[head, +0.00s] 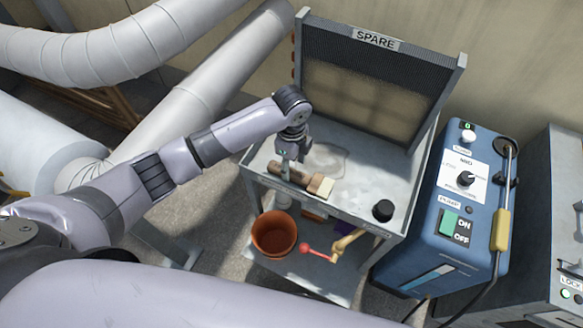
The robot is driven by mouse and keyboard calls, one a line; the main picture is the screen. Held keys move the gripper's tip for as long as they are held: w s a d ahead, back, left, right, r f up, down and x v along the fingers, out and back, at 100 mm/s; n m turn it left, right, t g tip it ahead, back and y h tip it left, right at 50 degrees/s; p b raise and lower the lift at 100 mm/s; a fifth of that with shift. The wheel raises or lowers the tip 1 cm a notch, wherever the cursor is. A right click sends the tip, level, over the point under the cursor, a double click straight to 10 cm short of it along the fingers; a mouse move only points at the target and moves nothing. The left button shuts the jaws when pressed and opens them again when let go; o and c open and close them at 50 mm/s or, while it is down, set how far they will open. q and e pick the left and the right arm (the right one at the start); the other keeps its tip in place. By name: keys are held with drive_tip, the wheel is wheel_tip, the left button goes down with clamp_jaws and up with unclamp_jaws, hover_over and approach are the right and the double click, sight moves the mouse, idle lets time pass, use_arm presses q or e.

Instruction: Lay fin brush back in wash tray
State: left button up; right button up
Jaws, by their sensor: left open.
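The fin brush (320,185) has a brown wooden body and a pale block at its right end. It lies along the front edge of a grey metal top with a low rim, which looks like the wash tray (360,190). A wet patch shows on that top behind the brush. My left gripper (287,168) points down at the brush's left part and is open. It hides some of the brush, and I cannot tell whether the fingers touch it. My right gripper is not in view.
A finned panel marked SPARE (375,85) stands at the top's back. A black knob-like cap (383,210) sits at its front right. Below are an orange-brown pot (274,233) and a red-tipped tool (320,250). A blue pump unit (455,210) stands on the right.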

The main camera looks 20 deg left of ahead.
sight(292, 172)
use_arm(q)
wheel_tip(292, 172, up, 9)
idle(0.3)
idle(0.4)
